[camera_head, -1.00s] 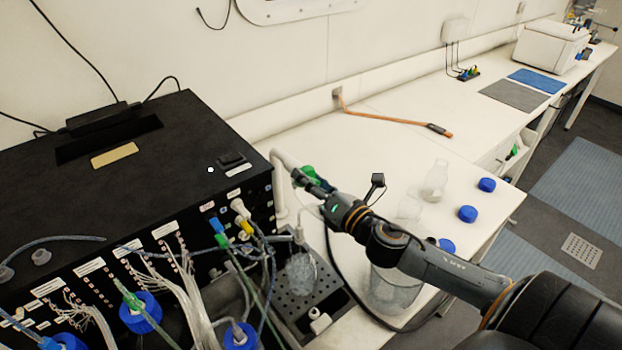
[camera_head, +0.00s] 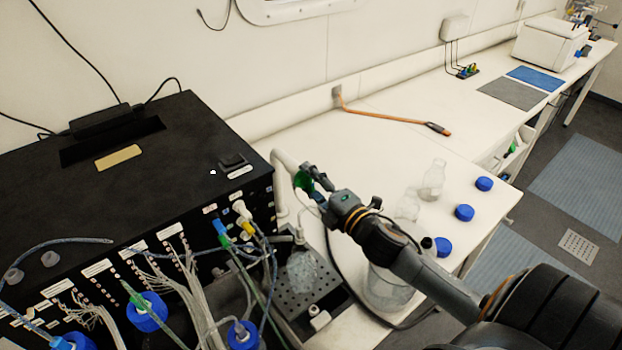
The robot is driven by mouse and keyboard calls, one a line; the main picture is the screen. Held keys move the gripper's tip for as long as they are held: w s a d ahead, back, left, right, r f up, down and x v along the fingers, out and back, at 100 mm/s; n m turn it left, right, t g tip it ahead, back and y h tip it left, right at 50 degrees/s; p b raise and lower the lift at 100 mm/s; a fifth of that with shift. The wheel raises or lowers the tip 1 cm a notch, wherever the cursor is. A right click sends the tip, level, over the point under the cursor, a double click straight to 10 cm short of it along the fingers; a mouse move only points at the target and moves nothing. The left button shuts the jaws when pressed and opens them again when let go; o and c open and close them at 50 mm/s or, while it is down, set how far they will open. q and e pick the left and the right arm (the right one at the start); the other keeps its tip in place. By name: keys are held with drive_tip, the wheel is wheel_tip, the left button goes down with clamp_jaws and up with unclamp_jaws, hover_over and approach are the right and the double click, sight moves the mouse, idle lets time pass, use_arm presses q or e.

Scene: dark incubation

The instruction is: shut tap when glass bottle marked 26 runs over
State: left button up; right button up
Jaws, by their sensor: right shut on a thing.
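My right gripper (camera_head: 309,179) reaches in from the lower right and is shut on the green tap handle (camera_head: 303,181). The handle sits beside the white pipe (camera_head: 282,190) at the right end of the black cabinet. A clear glass bottle (camera_head: 301,272) stands below on the perforated drip tray (camera_head: 297,308). A pale spout (camera_head: 299,237) comes down over it. I cannot read a number on the bottle, nor tell its water level or whether water runs over. My left gripper is not in view.
The black cabinet (camera_head: 130,190) with cables and tubes fills the left. Blue-capped bottles (camera_head: 146,312) stand in front of it. Clear glass bottles (camera_head: 433,180), loose blue caps (camera_head: 464,212) and a clear vessel (camera_head: 388,290) stand near my right arm. The bench behind is mostly clear.

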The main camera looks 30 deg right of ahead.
drive_tip(key=shift+d+r+m, duration=0.1)
drive_tip(key=shift+m, duration=0.4)
drive_tip(key=o, duration=1.2)
drive_tip(key=shift+c, duration=0.2)
drive_tip(key=shift+s, duration=0.25)
drive_tip(key=s, duration=0.7)
drive_tip(key=shift+d, duration=0.3)
